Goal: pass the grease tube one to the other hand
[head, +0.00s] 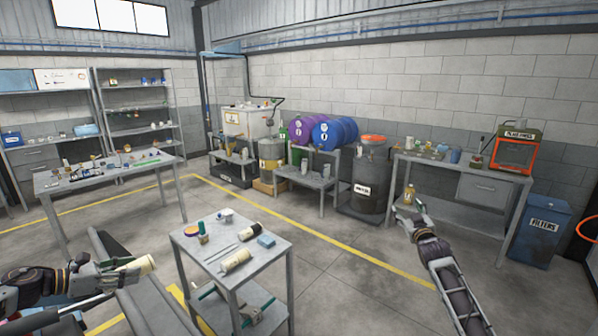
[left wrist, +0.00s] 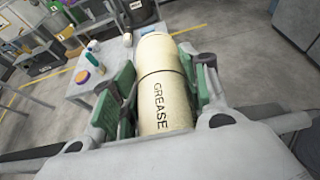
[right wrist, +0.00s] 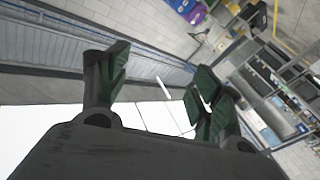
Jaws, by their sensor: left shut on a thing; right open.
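A cream grease tube (left wrist: 163,95) marked GREASE lies between the green-padded fingers of my left gripper (left wrist: 160,88), which is shut on it. In the head view the tube (head: 138,268) sticks out to the right of my left gripper (head: 118,268), left of the small grey cart. My right gripper (head: 409,205) is raised at the right, well apart from the tube. In the right wrist view my right gripper (right wrist: 155,95) is open, with nothing between its fingers.
The grey cart (head: 262,275) holds another cream tube (head: 235,261), a cream-and-black cylinder (head: 248,232), a blue box (head: 266,240) and small bottles. A workbench (head: 110,176) with small items stands behind left. A bench with an orange-framed press (head: 514,153) stands at the right. Open floor lies between.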

